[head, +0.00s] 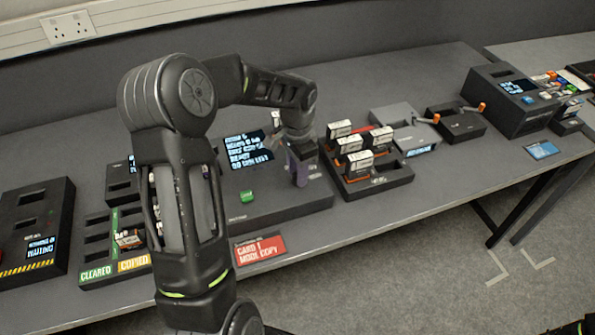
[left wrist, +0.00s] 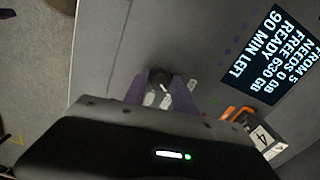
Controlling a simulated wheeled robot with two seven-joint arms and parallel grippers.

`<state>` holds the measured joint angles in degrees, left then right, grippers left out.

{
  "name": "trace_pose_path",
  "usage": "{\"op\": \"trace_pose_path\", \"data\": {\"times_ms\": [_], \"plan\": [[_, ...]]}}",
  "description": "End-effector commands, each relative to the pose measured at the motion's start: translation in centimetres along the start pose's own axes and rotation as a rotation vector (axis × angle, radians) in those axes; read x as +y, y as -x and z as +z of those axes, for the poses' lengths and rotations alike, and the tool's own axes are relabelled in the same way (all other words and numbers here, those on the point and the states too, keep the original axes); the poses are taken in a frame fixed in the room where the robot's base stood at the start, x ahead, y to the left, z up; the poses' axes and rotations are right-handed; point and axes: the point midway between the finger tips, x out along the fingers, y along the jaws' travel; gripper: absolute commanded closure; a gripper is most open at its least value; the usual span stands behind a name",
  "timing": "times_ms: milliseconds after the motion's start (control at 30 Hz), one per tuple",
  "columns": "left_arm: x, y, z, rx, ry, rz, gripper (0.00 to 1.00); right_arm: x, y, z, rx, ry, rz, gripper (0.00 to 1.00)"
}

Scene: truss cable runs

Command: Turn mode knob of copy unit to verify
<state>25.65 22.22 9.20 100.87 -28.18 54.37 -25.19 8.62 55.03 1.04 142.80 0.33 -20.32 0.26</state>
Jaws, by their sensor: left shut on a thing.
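The copy unit (head: 285,207) is a dark grey box with a lit screen (head: 248,152) and a green button (head: 246,196), in the middle of the bench. My left gripper (head: 300,174) reaches down over its right part. In the left wrist view, the black mode knob (left wrist: 159,77) sits between the two purple fingers of my left gripper (left wrist: 160,92), which is shut on it. A white pointer mark shows on the knob; small pale labels lie beside it, too small to read. In the head view the knob is hidden by the gripper. My right gripper is not seen.
A dark tray (head: 378,184) with several upright cartridges stands just right of the copy unit. A red card (head: 260,248) lies at the bench front. A cleared/copied rack (head: 97,248) stands left. An orange-framed cartridge marked 4 (left wrist: 262,138) is near the gripper in the wrist view.

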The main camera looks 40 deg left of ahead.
Motion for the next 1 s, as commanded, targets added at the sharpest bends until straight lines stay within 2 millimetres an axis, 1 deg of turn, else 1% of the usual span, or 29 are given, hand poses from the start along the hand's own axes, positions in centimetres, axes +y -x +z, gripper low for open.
{"op": "trace_pose_path", "data": {"times_ms": [100, 333, 800, 833, 1000], "plan": [[-0.01, 0.03, -0.02, 0.001, -0.074, -0.001, 1.0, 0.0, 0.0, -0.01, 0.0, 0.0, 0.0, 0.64], [-0.01, 0.04, -0.03, 0.001, -0.166, -0.001, 1.0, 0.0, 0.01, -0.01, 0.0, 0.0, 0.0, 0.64], [-0.02, 0.03, -0.02, 0.001, -0.189, -0.001, 1.0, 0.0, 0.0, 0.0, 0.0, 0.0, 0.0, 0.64], [-0.02, 0.03, -0.02, 0.001, -0.189, -0.001, 0.67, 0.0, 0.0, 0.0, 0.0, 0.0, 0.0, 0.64], [-0.01, 0.02, -0.02, 0.001, -0.189, -0.001, 0.53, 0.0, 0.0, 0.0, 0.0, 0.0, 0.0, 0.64]]}}
